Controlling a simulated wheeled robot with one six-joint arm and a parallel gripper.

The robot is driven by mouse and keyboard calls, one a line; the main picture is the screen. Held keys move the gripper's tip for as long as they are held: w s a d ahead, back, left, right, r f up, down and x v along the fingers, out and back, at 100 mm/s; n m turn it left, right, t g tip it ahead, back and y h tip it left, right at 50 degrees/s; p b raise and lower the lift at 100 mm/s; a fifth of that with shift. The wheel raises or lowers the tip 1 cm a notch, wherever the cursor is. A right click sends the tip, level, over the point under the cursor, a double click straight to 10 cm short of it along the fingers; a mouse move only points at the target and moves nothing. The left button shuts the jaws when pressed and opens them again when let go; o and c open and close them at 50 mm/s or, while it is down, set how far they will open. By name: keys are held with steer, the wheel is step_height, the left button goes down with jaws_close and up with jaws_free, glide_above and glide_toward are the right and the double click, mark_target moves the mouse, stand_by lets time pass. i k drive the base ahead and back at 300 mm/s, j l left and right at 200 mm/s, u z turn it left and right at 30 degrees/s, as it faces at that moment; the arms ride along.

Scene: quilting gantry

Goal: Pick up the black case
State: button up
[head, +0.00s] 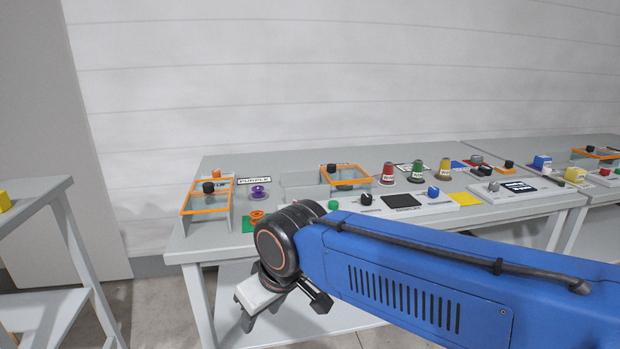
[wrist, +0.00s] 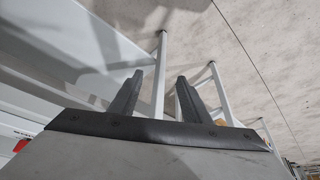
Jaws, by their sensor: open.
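I cannot make out for sure which thing is the black case. A flat black square (head: 401,201) lies on a pale panel on the table, and a small black piece (head: 366,199) sits just left of it. My gripper (head: 260,318) hangs in front of the table's front edge, below the tabletop, apart from these things. Its two fingers also show in the wrist view (wrist: 159,82), spread apart with nothing between them.
The grey table (head: 205,248) holds orange-framed clear boxes (head: 192,212), a purple spool (head: 259,192), and red, green and yellow cones (head: 387,173). My blue arm hides part of the table's front. A side stand (head: 40,190) with a yellow block (head: 4,201) is at far left.

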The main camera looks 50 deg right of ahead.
mark_target(486, 169)
steer(key=z, duration=2.4)
